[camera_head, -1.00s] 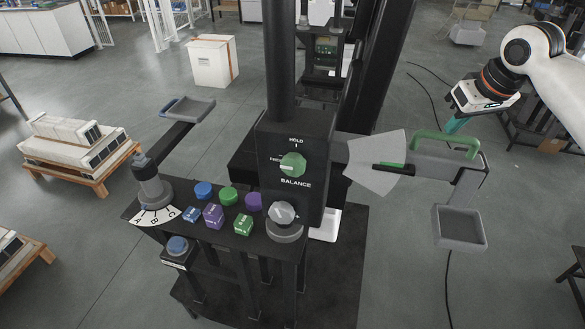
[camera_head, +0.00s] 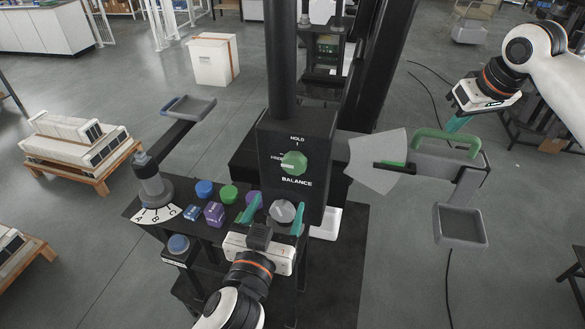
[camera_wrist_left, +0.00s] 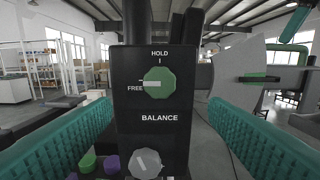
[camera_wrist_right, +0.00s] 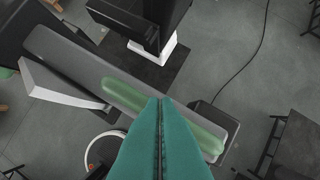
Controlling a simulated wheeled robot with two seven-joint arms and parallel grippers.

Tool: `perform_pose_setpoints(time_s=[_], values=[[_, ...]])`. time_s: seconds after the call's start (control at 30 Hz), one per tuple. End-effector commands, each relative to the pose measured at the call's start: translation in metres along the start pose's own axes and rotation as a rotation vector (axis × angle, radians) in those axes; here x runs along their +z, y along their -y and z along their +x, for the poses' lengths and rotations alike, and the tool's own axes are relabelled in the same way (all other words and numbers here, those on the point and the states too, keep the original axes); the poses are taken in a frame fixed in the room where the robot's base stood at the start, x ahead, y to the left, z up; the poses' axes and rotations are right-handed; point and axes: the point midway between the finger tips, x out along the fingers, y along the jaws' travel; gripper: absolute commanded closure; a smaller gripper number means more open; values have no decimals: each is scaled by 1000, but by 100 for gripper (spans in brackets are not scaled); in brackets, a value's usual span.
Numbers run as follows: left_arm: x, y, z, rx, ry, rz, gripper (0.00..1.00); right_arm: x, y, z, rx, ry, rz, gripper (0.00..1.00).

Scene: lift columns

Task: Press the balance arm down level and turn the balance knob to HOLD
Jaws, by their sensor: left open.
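The green balance knob (camera_head: 293,162) is on the black BALANCE panel (camera_head: 318,150); its white pointer points left to FREE, with HOLD at the top. In the left wrist view the knob (camera_wrist_left: 159,83) shows between my two teal fingers, ahead of them. My left gripper (camera_head: 275,210) is open and empty, below and in front of the knob. The grey balance arm (camera_head: 425,160) extends right of the panel with a green handle (camera_head: 447,138) on top. My right gripper (camera_head: 458,124) has its fingers together just over the handle (camera_wrist_right: 205,130); I cannot tell if they touch.
A grey fan-shaped scale plate (camera_head: 372,158) stands beside the panel, and a square pan (camera_head: 461,224) hangs from the arm. Below the knob are a grey knob (camera_head: 283,209) and several coloured blocks. A lever with a tray (camera_head: 188,107) stands left.

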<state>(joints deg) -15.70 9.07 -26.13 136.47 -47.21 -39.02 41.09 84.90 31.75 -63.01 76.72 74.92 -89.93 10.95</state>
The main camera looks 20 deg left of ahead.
Motion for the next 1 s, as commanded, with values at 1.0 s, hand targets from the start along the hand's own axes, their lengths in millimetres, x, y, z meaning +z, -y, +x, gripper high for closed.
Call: perform_pose_setpoints(time_s=[1.0], values=[[-1,0,117,0,-1,0,31,-1,0,2,1,-4,0,100]])
